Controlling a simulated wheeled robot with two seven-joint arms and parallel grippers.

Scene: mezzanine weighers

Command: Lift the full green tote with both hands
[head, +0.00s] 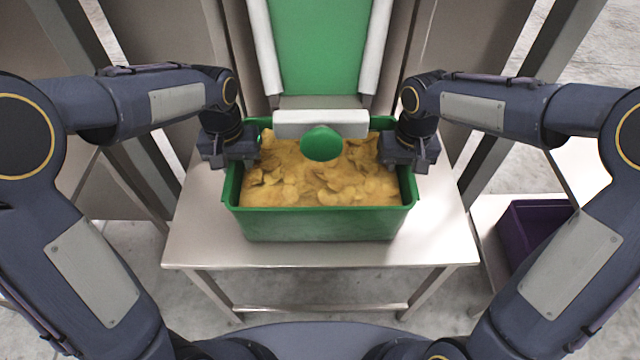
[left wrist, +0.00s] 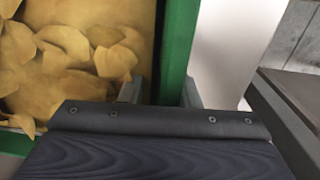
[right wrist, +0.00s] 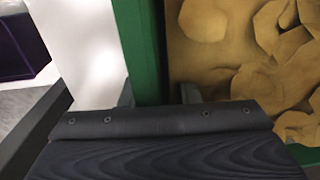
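The green tote (head: 322,223) stands upright on a steel table, heaped with yellow chips (head: 320,182). My left gripper (head: 243,163) points down over the tote's left wall. In the left wrist view its two fingers (left wrist: 161,92) stand on either side of the green wall (left wrist: 180,45), open, with a gap on the chip side. My right gripper (head: 394,163) is over the right wall in the same way. In the right wrist view its fingers (right wrist: 158,93) straddle that wall (right wrist: 138,40), open, with a gap on the chip side. The fingertips are partly hidden in the head view.
The steel table (head: 195,235) has bare room around the tote. A green chute (head: 320,45) with pale side rails ends behind it, with a white bar and green knob (head: 321,144) overhanging the tote's back. A purple bin (head: 530,228) sits lower right. Steel posts flank the table.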

